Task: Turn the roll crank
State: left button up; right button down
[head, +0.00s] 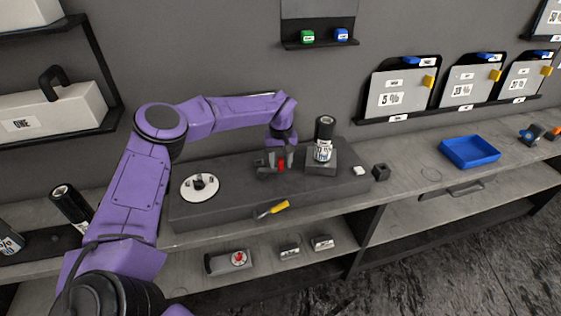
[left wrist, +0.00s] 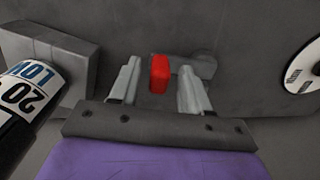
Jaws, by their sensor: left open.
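The roll crank shows as a red handle (head: 281,166) with a dark grey part (head: 264,170) beside it, on the raised grey block of the bench. My left gripper (head: 281,158) is over it, pointing down, with its fingers open. In the left wrist view the red handle (left wrist: 159,74) lies between the two spread fingers, with a gap visible on each side. The grey part (left wrist: 198,64) sits beyond the right finger. My right gripper is not in view.
A black labelled roll (head: 323,145) stands on a small block close right of the gripper; its label also shows in the left wrist view (left wrist: 35,85). A white disc (head: 200,190) lies to the left. A yellow-handled tool (head: 273,209) lies in front. A blue tray (head: 470,151) stands farther right.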

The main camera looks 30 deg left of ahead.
pick_arm(q)
notch_tip(320, 180, up, 10)
jog(key=shift+f+b, duration=0.15)
jog(key=shift+b, duration=1.05)
jog(key=shift+r, duration=0.2)
